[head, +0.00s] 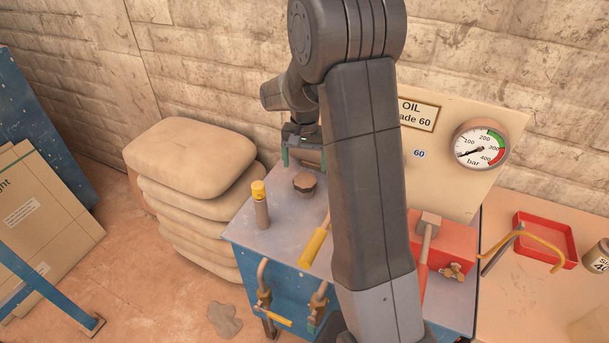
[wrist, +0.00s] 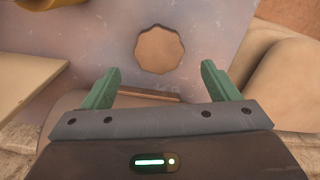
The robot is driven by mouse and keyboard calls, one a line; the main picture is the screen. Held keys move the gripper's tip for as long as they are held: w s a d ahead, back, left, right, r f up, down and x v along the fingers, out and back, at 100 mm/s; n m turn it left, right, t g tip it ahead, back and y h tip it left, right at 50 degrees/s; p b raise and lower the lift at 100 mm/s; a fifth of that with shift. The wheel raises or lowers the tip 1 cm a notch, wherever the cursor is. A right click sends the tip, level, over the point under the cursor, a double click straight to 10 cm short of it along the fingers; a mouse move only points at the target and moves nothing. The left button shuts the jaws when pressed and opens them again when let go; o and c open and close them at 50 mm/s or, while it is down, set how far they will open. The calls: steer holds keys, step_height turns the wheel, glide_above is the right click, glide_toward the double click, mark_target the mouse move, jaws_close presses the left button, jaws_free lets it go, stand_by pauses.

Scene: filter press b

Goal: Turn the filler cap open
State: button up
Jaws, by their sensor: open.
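The filler cap (head: 304,183) is a brown, many-sided knob on the grey-blue top of the blue press cabinet, at its back left. In the wrist view the cap (wrist: 159,49) shows from above, ahead of the fingertips and roughly midway between their lines. My gripper (head: 303,155) is above and just behind the cap in the head view. In the wrist view my gripper (wrist: 160,80) has two green fingers spread wide with nothing between them. The fingers are apart from the cap. My arm hides part of the cabinet top in the head view.
A yellow-topped post (head: 260,204) stands left of the cap. A yellow handle (head: 315,246) is in front of it. Behind stands a panel with a pressure gauge (head: 481,145). Stacked sacks (head: 190,155) are left of the cabinet. A red block (head: 450,250) with a lever is right.

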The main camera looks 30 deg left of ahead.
mark_target(305, 179)
step_height(305, 179, down, 6)
steer(key=shift+d+p, duration=0.1)
steer(key=shift+p, duration=0.2)
steer(key=shift+c, duration=0.3)
steer(key=c, duration=0.9)
